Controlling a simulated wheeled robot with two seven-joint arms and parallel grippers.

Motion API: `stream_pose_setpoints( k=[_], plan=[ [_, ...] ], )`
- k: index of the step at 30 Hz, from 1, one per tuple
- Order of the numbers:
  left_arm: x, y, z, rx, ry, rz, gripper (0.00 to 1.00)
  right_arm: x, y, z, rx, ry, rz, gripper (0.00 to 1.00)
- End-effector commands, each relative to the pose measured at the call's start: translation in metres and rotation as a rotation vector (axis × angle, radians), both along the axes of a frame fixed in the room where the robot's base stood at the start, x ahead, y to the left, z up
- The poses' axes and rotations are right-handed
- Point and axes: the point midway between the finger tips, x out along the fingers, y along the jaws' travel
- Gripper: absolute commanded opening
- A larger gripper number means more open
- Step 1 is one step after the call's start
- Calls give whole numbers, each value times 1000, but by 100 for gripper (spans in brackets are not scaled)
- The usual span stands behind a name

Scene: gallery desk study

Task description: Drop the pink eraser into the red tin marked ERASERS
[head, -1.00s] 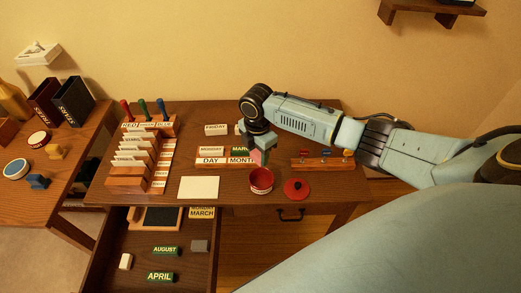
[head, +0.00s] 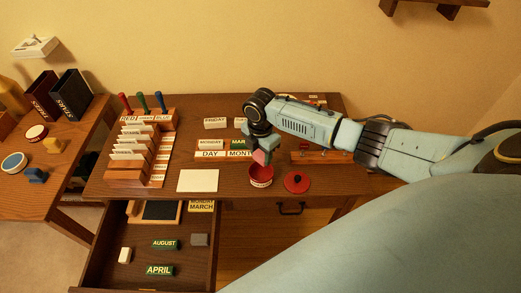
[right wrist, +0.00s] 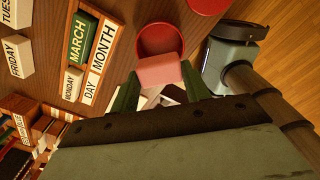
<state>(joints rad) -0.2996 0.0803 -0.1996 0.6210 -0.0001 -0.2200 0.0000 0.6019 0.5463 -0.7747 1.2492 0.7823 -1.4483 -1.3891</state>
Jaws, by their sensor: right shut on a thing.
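The pink eraser (head: 261,157) is held between the fingers of my right gripper (head: 263,153), just above the red tin. The right wrist view shows the eraser (right wrist: 158,71) between the two dark green fingers (right wrist: 160,90), overlapping the near part of the tin's opening. The red tin (head: 261,180) stands open on the desk, with lettering on its front too small to read for sure; its open mouth also shows in the right wrist view (right wrist: 160,32). Its round red lid (head: 297,182) with a dark knob lies to the right of it. My left gripper is not in view.
A DAY and MONTH block holder (head: 224,156) stands behind the tin to the left. A wooden rack (head: 320,157) is to the right. A white card (head: 198,181) lies left of the tin. The open drawer (head: 140,262) holds AUGUST and APRIL blocks.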

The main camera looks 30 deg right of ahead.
Motion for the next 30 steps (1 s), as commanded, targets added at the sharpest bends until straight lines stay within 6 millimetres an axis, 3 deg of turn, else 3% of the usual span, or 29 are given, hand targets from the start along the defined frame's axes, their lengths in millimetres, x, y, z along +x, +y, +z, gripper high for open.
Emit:
stream_pose_setpoints(
  k=[15, 30],
  plan=[
    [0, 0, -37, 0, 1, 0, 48, 0, 0, -54, 1, -1, -1, 25],
    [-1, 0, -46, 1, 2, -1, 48, 0, 0, -68, 0, 0, -1, 25]
  ],
)
